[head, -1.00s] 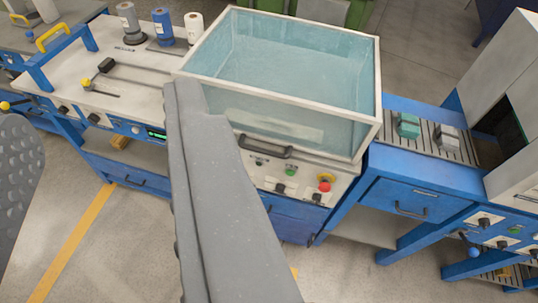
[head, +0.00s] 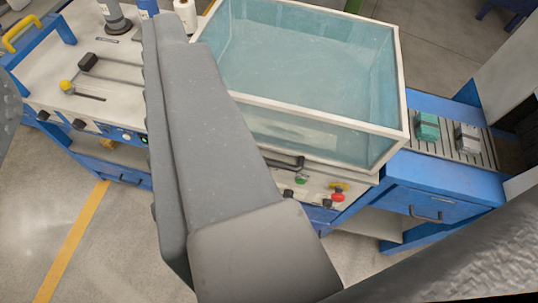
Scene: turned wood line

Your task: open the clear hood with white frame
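The clear hood with white frame (head: 318,112) is a bluish see-through box on the machine's white top. It appears lowered, its lower frame against the machine. A dark handle bar (head: 285,161) shows at its front; its left end is hidden behind one grey finger of mine. My gripper (head: 82,62) shows as that long grey finger across the middle and a bumpy grey finger at the left edge. A wide gap lies between them, with nothing held. The near finger overlaps the hood's front left in the picture; I cannot tell whether it touches.
A red button (head: 338,197) sits on the panel below the hood. A slatted conveyor (head: 455,143) with a green block and a grey block is at right. The left bench (head: 110,80) has a black-knobbed lever and bottles. Floor is open at lower left.

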